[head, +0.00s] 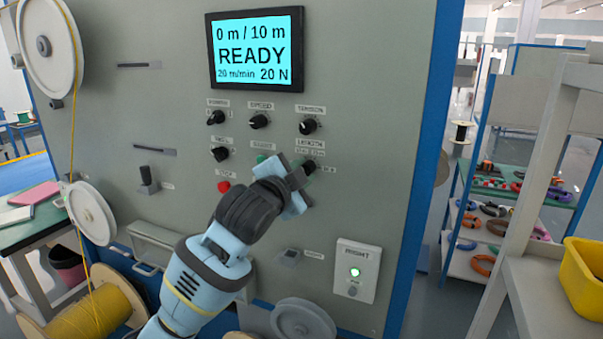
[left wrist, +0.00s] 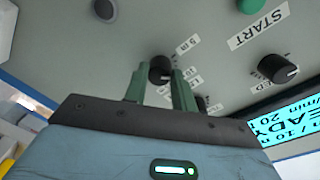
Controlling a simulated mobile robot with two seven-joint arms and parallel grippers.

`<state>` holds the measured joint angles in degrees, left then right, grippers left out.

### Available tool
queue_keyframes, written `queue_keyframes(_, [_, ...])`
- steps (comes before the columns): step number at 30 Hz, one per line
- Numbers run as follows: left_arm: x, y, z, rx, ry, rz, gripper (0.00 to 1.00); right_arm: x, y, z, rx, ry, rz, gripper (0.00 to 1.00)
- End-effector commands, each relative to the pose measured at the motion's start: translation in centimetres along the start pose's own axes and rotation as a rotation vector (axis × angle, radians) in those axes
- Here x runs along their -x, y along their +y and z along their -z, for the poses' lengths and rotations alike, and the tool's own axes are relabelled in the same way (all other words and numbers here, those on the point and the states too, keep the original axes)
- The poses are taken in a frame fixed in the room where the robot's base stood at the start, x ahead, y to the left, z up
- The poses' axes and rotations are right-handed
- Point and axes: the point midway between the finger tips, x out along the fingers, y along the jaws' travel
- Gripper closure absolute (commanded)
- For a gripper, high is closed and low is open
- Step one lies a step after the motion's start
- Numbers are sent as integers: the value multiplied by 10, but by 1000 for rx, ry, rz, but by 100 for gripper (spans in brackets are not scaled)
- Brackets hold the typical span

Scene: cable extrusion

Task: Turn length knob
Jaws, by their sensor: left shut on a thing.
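The length knob (head: 309,167) is a black knob on the grey panel, right column, lower row, under a label that reads LENGTH. My left gripper (head: 301,178) reaches up to it from below and partly covers it. In the left wrist view the two green fingers (left wrist: 161,84) are closed on either side of the black length knob (left wrist: 160,69). The screen (head: 255,48) reads 0 m / 10 m, READY, 20 m/min, 20 N. My right gripper is in neither view.
Close by are the speed knob (head: 259,121), tension knob (head: 308,126), and a red button (head: 223,187). A white box with a green light (head: 355,272) sits lower right. Yellow cable runs down the left from a white reel (head: 50,45). A shelf with coloured coils (head: 490,230) stands at right.

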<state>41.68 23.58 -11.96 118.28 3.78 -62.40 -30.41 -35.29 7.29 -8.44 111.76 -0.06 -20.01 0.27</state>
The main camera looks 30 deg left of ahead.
Motion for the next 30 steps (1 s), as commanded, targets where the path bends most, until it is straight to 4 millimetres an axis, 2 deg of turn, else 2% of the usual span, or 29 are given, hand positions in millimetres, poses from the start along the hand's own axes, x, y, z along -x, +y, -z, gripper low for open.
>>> queue_keyframes(18, [0, 2, -1, 550, 32, 3, 97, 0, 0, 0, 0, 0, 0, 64])
queue_keyframes(30, [0, 2, -1, 730, 42, 6, 97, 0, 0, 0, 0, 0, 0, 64])
